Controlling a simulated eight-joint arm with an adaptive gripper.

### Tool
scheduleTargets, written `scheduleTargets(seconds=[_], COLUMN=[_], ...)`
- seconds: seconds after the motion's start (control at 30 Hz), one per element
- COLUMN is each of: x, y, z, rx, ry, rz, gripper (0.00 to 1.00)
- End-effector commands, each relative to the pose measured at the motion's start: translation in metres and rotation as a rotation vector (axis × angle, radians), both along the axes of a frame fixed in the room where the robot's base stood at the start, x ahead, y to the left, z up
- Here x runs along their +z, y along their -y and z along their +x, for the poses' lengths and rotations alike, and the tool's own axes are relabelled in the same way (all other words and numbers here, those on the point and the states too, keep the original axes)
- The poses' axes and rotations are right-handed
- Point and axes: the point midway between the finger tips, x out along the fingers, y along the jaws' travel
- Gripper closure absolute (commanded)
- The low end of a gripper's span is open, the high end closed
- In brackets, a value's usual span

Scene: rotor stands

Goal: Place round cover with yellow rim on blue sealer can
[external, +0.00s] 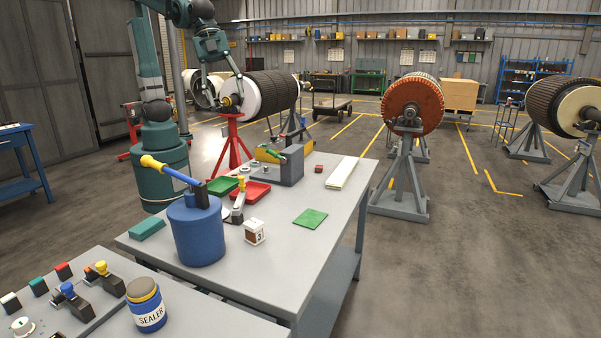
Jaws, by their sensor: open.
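The blue sealer can (148,317) stands upright on the near grey bench at the bottom left, with a white SEALER label. A tan-grey round top (142,287) with a yellowish band beneath it sits at its mouth. I cannot tell whether this is the round cover with yellow rim or part of the can. No separate cover of that kind can be made out. My gripper (224,88) is open, high up beyond the far end of the middle table, in front of the dark rotor in this view, and well away from the can. Nothing shows held in it.
A large blue can with a yellow-ended handle (198,232) stands on the middle table (285,255). Nearby are a red tray (255,191), a small white box (254,232) and a green pad (310,218). Switches and levers (75,295) lie left of the sealer can. Rotors stand behind.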

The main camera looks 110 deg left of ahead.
Motion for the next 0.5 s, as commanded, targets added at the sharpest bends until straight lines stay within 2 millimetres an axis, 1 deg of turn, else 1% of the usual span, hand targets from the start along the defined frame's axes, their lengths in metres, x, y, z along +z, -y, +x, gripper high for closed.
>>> scheduleTargets(seconds=[0.03,0.1,0.5], x=[0.0,0.0,-0.01], y=[-0.012,-0.025,-0.094], z=[-0.008,-0.019,-0.079], rx=[0.034,0.081,0.345], ry=[0.007,0.015,0.069], rz=[-0.011,-0.026,-0.121], gripper=[0.47,0.47,0.47])
